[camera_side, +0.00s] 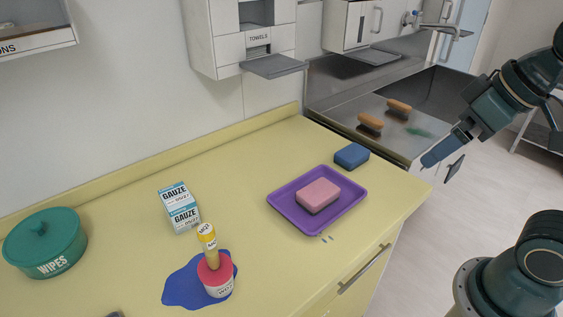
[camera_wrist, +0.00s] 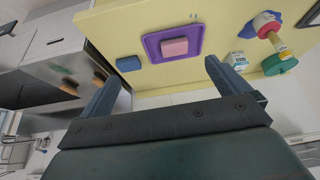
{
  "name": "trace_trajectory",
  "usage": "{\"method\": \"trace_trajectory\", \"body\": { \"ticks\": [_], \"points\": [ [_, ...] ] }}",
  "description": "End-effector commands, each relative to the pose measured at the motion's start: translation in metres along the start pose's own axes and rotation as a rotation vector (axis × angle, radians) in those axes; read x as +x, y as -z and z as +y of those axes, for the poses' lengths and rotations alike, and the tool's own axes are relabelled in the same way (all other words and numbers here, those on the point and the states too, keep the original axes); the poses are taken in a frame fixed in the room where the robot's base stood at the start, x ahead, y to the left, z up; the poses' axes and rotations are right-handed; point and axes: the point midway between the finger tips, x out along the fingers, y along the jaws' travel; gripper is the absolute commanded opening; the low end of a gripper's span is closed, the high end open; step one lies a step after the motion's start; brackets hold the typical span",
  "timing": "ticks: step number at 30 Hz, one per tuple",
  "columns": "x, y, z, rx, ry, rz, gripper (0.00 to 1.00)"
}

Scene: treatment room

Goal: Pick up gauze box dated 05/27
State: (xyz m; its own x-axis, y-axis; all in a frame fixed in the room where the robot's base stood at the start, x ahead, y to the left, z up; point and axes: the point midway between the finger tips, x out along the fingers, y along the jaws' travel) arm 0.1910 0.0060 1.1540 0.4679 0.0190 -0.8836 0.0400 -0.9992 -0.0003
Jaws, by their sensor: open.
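The gauze box (camera_side: 180,207) is a small white and teal carton standing on the yellow counter in the side view. Two of its faces show the word GAUZE, with a small date that looks like 05/27. In the wrist view it is small, at the right (camera_wrist: 237,60). My gripper (camera_side: 441,166) is open and empty, off the counter's right end near the sink, far to the right of the box. Its two fingers also show spread apart in the wrist view (camera_wrist: 162,73).
A red-lidded container (camera_side: 218,277) with a yellow-topped piece on it stands on a blue patch (camera_side: 181,289) just in front of the box. A green WIPES tin (camera_side: 45,244) is left. A purple tray (camera_side: 281,201) with pink block (camera_side: 318,196) and a blue block (camera_side: 351,156) lie right. Bare counter separates box and tray.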

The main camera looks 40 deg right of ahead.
Motion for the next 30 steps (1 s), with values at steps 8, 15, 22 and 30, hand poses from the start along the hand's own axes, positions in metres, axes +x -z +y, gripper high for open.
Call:
{"method": "trace_trajectory", "body": {
  "ticks": [8,15,22,30],
  "points": [
    [-0.004,0.059,-0.022,-0.129,0.069,-0.019,1.00],
    [0.001,0.118,-0.047,-0.271,0.143,-0.035,1.00],
    [0.015,0.171,-0.074,-0.408,0.212,-0.048,1.00],
    [0.043,0.224,-0.107,-0.570,0.291,-0.060,1.00]
  ]
}}
